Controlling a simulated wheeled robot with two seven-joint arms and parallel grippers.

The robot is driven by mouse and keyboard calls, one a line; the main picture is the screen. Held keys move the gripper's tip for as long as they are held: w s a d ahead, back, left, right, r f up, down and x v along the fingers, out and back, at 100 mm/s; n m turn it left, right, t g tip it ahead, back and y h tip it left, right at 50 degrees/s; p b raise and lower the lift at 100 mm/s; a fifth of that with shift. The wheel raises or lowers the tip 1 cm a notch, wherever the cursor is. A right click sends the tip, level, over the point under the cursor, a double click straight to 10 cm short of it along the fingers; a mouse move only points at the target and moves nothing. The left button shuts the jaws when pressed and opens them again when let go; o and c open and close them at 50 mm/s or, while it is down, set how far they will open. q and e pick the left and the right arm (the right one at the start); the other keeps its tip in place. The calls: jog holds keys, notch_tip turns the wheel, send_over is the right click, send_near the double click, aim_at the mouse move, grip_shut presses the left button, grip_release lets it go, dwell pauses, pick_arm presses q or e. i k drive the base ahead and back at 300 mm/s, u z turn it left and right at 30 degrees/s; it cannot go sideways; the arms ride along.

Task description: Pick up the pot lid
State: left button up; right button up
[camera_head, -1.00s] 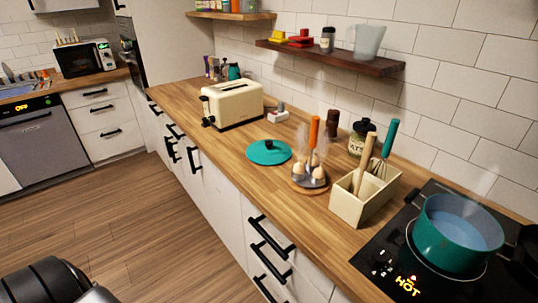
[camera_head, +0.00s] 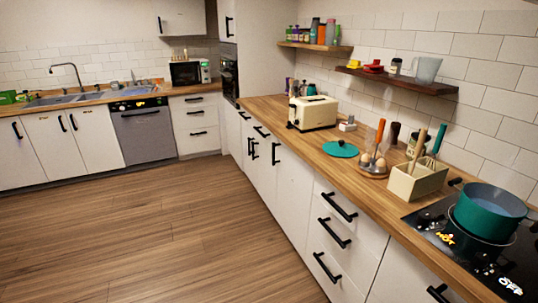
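The pot lid (camera_head: 341,149) is a flat teal disc with a dark knob. It lies on the wooden counter (camera_head: 310,150) between the toaster and the egg holder. A teal pot (camera_head: 487,212) stands open on the black stove (camera_head: 455,240) at the right. Neither of my grippers shows in the head view.
A cream toaster (camera_head: 314,112) stands behind the lid and a small white item (camera_head: 347,125) sits near it. To the lid's right are an egg holder (camera_head: 374,166) and a utensil box (camera_head: 418,181). A wooden shelf (camera_head: 398,80) hangs above. The floor (camera_head: 150,235) in front is clear.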

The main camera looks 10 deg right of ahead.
aim_at(341, 149)
jog(key=u, duration=0.9)
jog(key=i, duration=1.9)
jog(key=z, duration=0.55)
jog(key=i, duration=0.9)
jog(key=z, duration=0.95)
